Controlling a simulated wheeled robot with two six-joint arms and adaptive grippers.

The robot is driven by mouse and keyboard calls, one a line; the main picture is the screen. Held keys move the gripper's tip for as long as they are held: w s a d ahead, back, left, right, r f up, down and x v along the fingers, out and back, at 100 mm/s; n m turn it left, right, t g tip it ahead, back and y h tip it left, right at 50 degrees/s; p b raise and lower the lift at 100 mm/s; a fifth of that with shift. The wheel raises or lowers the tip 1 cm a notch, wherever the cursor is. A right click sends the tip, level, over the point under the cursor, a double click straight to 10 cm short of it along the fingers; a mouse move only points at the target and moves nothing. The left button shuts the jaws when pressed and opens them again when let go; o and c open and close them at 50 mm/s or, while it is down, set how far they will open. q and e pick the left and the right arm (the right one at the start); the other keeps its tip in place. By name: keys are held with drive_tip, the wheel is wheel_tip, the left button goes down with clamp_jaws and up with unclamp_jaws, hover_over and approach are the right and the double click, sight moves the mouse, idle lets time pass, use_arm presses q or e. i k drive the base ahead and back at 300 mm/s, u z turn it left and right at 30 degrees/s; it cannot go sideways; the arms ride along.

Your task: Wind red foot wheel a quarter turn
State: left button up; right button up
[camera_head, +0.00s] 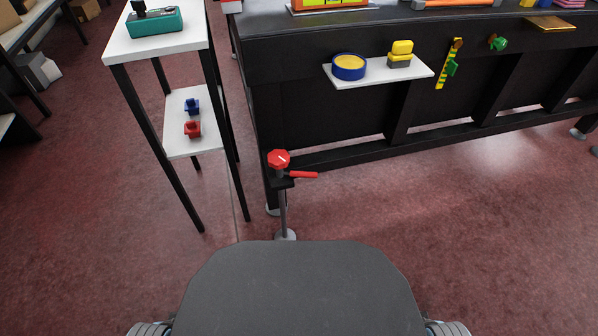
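The red foot wheel (278,159) is a small faceted red knob with a short white mark on its top. It sits at the top of an upright grey post (283,212), beside the near left corner of the dark table (310,105). A red lever (303,175) sticks out to the right just below the wheel, from a dark clamp on the post. The post stands on a round pale foot (285,235) on the floor. Neither of my grippers is in view, and nothing touches the wheel.
A white side stand (155,45) with a lower shelf (180,143) stands left of the wheel. A white shelf (375,78) juts from the table's front, holding a blue-rimmed round thing (349,67). The reddish floor right of the post is clear.

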sight(278, 159)
drive_tip(key=z, duration=1.75)
drive_tip(key=k, duration=0.4)
drive_tip(key=u, duration=0.4)
